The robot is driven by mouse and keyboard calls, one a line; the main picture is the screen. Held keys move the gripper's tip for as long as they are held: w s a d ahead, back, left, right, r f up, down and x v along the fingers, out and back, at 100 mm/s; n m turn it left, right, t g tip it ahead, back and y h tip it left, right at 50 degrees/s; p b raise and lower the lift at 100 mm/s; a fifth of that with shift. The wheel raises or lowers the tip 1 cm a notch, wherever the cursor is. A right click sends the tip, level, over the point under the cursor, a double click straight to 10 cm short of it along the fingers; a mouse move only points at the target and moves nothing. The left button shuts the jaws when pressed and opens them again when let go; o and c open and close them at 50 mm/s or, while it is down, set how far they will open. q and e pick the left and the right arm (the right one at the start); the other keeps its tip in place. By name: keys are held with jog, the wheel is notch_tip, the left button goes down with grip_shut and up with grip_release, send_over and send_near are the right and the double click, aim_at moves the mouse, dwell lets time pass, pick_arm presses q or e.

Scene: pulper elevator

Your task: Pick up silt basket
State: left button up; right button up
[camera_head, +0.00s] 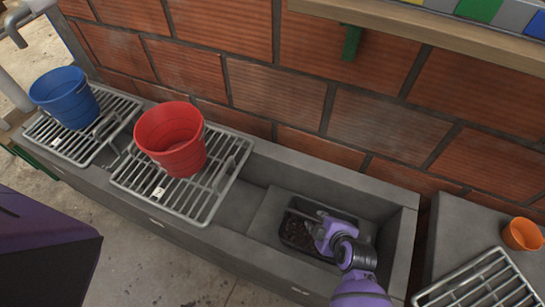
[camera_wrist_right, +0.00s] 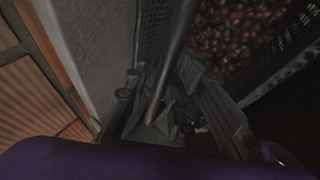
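The silt basket (camera_head: 297,232) is a small dark tray with a mesh wall, sitting low in the open section of the grey trough. Dark red, bean-like contents (camera_wrist_right: 245,35) fill it in the right wrist view. A grey bar (camera_wrist_right: 176,50), apparently its handle, runs between the finger parts of my right gripper (camera_wrist_right: 165,105). In the head view my right gripper (camera_head: 318,226) is down in the trough, over the basket's right side, and hides part of it. I cannot tell whether its fingers press on the bar. My left gripper is not in view.
A red bucket (camera_head: 172,139) and a blue bucket (camera_head: 65,97) stand on metal grates over the trough. An orange cup (camera_head: 521,234) and another grate (camera_head: 484,283) are at right.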

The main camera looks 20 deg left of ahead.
grip_shut()
jog(key=shift+r, duration=0.1)
